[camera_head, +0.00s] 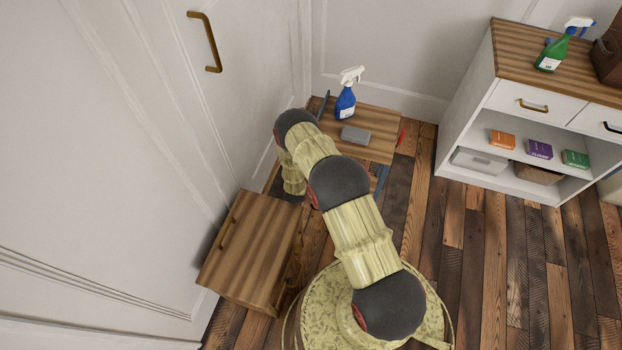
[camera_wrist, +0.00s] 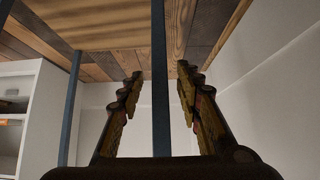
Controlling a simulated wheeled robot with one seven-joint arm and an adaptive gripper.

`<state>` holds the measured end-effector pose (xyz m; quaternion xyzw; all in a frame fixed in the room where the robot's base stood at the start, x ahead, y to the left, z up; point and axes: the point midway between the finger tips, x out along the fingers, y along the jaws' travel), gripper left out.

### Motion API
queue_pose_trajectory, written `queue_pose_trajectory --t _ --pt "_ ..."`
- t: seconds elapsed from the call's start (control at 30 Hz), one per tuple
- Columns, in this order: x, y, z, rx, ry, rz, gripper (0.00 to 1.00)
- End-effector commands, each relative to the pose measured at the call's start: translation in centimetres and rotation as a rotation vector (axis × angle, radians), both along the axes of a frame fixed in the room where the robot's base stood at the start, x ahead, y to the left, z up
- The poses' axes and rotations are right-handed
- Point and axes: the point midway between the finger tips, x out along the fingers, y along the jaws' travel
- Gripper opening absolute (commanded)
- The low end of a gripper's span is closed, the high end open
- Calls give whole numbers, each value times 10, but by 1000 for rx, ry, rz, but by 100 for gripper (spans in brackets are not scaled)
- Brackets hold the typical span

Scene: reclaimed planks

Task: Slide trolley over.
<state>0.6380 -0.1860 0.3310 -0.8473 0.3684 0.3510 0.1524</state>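The trolley (camera_head: 378,122) stands by the back wall, with a wooden top and dark blue metal parts at its left and front. A blue spray bottle (camera_head: 345,103) with a white head and a grey block (camera_head: 355,135) sit on it. My arm hides part of its left and front. In the wrist view, my gripper (camera_wrist: 160,72) is open, with its fingers on both sides of a dark blue bar (camera_wrist: 160,110). Gaps show between bar and fingers. A second blue bar (camera_wrist: 70,110) stands to the left. In the head view my gripper is mostly hidden by my arm.
A wooden cabinet (camera_head: 250,250) with a brass handle stands at the left, close to my arm. A tall white door (camera_head: 130,120) is beside it. A white shelf unit (camera_head: 470,125) stands at the right. The plank floor (camera_head: 460,260) between is clear.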

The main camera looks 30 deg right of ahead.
Motion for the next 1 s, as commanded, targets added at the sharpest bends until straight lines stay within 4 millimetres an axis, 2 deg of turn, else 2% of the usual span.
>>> queue_pose_trajectory --t 0.27,0.43,0.8,1.0 --pt "0 0 0 0 0 0 36" --pt "0 0 11 0 0 0 36" --pt "0 0 69 0 -1 1 36" --pt "0 0 91 0 -1 -1 36"
